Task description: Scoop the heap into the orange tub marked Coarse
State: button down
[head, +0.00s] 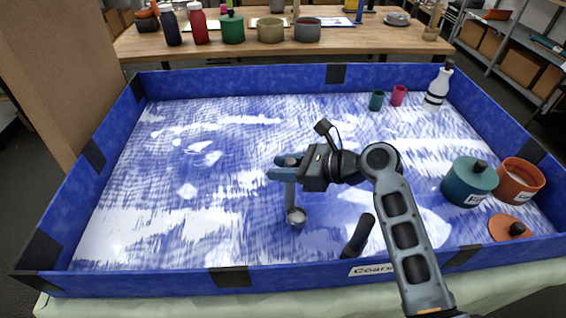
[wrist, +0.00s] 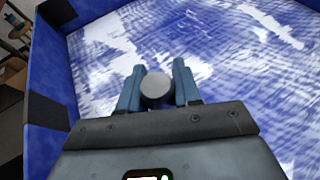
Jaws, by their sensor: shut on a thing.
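My gripper (head: 285,169) is shut on the upright grey handle of a scoop (head: 296,215). Its small round bowl hangs low over the blue-and-white tray floor; I cannot tell whether it touches the floor or what it holds. In the wrist view the round grey handle end (wrist: 157,90) sits between my blue fingers (wrist: 157,88). The orange tub (head: 520,184) stands open at the right, its small label unreadable. An orange lid (head: 509,229) with a dark knob lies in front of it. I cannot make out a distinct heap among the white patches.
A lidded teal tub (head: 469,183) stands left of the orange one. A dark rod (head: 358,236) leans near the front wall, which bears a "Coarse" label (head: 371,270). Two cups (head: 398,96) and a white bottle (head: 438,87) stand at the back right. The left floor is clear.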

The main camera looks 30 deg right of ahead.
jog(key=shift+f, duration=0.55)
dwell(0.9)
notch_tip(320, 180, up, 3)
jog(key=p, duration=0.3)
jog(key=shift+p, duration=0.35)
notch_tip(320, 180, up, 13)
jog(key=shift+f+p, duration=0.2)
jog(key=shift+p, duration=0.2)
dwell(0.4)
